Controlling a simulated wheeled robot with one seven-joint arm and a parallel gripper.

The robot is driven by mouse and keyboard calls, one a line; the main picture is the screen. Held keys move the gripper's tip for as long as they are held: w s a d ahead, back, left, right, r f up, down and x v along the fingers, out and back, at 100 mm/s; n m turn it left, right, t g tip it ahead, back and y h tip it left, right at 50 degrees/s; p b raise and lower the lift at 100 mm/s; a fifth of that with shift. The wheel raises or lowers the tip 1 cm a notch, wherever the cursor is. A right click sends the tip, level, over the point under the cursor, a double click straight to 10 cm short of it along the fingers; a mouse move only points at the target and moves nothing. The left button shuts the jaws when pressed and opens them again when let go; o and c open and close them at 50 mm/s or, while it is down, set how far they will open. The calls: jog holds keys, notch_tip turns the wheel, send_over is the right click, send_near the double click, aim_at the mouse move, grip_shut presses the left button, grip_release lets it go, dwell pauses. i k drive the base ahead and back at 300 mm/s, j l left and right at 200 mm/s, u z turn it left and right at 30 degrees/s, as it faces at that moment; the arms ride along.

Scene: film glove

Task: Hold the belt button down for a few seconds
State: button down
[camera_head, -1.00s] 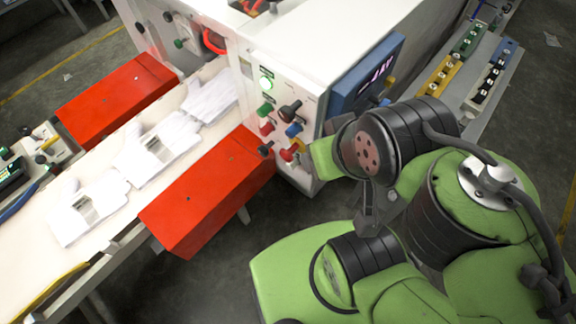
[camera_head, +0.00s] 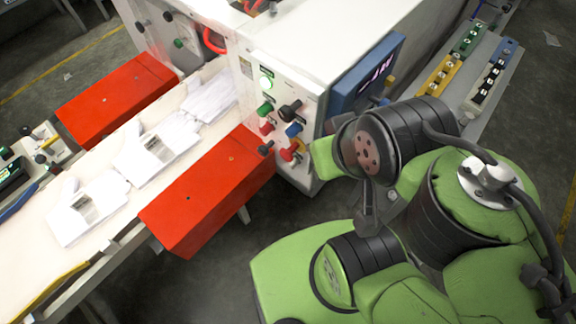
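A white control panel (camera_head: 278,108) on the machine carries several coloured buttons and knobs. They include a lit green-white lamp (camera_head: 266,84), a green button (camera_head: 265,109), a red button (camera_head: 266,128), a black knob (camera_head: 290,110) and a blue button (camera_head: 293,130). More red and black controls sit lower down. I cannot read the labels, so I cannot tell which is the belt button. My green and black arm fills the right side, its wrist just right of the panel. My gripper's fingers are hidden behind the arm; I cannot see whether they touch any button.
White gloves (camera_head: 157,148) lie on the pale belt (camera_head: 108,160), which enters the machine between two red guards (camera_head: 208,190) (camera_head: 117,98). A blue-framed display (camera_head: 364,80) juts out beside the panel. Rows of buttons stand on a grey rail (camera_head: 480,75).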

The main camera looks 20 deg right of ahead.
aim_at(290, 167)
jog(key=k+u, duration=0.1)
jog(key=u, duration=0.3)
jog(key=k+u, duration=0.1)
jog(key=u, duration=0.75)
jog(key=k+j+u, duration=0.15)
jog(key=u, duration=0.25)
jog(key=j+u, duration=0.1)
jog(key=u, duration=0.35)
jog(key=k+j+u, duration=0.1)
jog(key=u, duration=0.3)
